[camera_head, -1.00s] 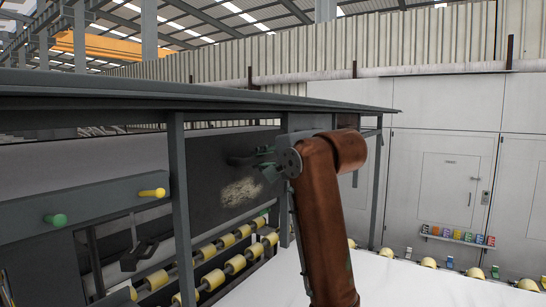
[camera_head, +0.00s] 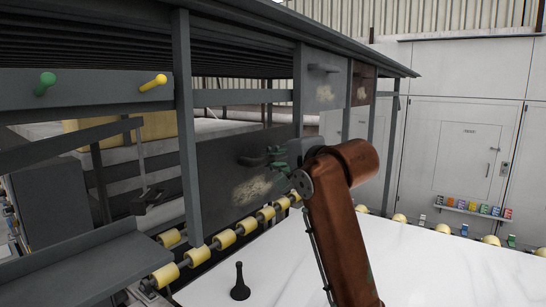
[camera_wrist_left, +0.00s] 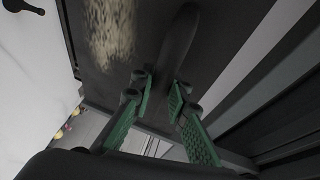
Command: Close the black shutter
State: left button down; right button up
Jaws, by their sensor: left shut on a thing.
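The black shutter (camera_head: 222,185) is a dark panel with a pale scuffed patch, hanging upright in the grey frame just above the yellow rollers. There is an open gap between its top edge and the frame's roof. Its dark handle (camera_head: 250,160) sticks out from the upper part. My left gripper (camera_head: 274,157), with green fingers, is at the handle in the head view. In the left wrist view the handle (camera_wrist_left: 182,35) runs down between the green-padded fingertips (camera_wrist_left: 160,88), which are shut on it. The scuffed patch shows beside it. My right gripper is not in view.
A white slab (camera_head: 420,265) lies below my arm, with a small black peg-like object (camera_head: 240,285) on it. Two raised panels with handles (camera_head: 325,85) hang farther right. Frame posts (camera_head: 188,130) stand close to the shutter. Yellow and green knobs (camera_head: 153,82) project at left.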

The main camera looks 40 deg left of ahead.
pick_arm(q)
jog(key=shift+f, duration=0.45)
jog(key=c, duration=2)
grip_release()
jog(key=shift+d+r, duration=0.1)
jog(key=shift+c, duration=0.2)
jog(key=shift+o, duration=1)
jog(key=shift+r, duration=0.1)
jog(key=v, duration=1.2)
